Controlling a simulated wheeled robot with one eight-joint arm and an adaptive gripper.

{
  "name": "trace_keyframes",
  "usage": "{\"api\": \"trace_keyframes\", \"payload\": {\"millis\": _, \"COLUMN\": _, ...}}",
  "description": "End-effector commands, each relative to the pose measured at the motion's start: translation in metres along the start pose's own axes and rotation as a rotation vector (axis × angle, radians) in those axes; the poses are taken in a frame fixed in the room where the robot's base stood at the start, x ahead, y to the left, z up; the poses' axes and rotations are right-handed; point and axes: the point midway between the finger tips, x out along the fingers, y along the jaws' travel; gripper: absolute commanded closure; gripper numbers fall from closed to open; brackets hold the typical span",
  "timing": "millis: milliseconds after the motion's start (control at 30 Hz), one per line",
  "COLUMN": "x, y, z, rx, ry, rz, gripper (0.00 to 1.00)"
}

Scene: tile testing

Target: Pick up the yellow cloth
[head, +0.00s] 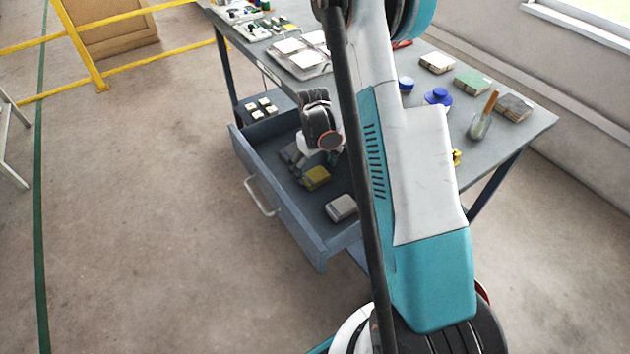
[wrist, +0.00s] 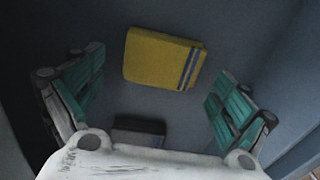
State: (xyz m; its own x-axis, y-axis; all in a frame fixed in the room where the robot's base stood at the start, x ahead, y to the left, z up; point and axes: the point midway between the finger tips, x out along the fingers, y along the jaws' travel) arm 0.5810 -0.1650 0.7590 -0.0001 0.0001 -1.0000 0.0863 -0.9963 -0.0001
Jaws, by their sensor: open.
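The yellow cloth (wrist: 160,60) is a folded rectangle with blue stripes near one end. It lies on the floor of the open grey drawer and also shows in the head view (head: 316,177). My gripper (wrist: 158,98) is open, with its two teal-padded fingers to the left and right of the picture. The cloth appears between and beyond the fingers, apart from both of them.
The drawer (head: 262,187) sticks out from a grey workbench (head: 540,120). A dark block with a pale side (wrist: 138,132) lies near the cloth. A pale grey box (head: 341,207) sits towards the drawer's front right.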

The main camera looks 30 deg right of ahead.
Motion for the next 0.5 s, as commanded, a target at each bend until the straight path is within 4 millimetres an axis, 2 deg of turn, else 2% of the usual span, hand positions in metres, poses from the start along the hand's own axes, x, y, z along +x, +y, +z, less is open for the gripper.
{"api": "trace_keyframes", "payload": {"millis": 33, "x": 0.0090, "y": -0.0002, "z": -0.0001, "rx": 0.000, "ry": 0.000, "rz": 0.000, "gripper": 0.06}}
{"api": "trace_keyframes", "payload": {"millis": 100, "x": 0.0128, "y": -0.0002, "z": -0.0002, "rx": 0.000, "ry": 0.000, "rz": 0.000, "gripper": 0.06}}
{"api": "trace_keyframes", "payload": {"millis": 300, "x": 0.0119, "y": -0.0003, "z": -0.0001, "rx": 0.000, "ry": 0.000, "rz": 0.000, "gripper": 0.06}}
{"api": "trace_keyframes", "payload": {"millis": 367, "x": 0.0118, "y": -0.0003, "z": -0.0001, "rx": 0.000, "ry": 0.000, "rz": 0.000, "gripper": 0.17}}
{"api": "trace_keyframes", "payload": {"millis": 500, "x": 0.0118, "y": -0.0003, "z": -0.0001, "rx": 0.000, "ry": 0.000, "rz": 0.000, "gripper": 0.47}}
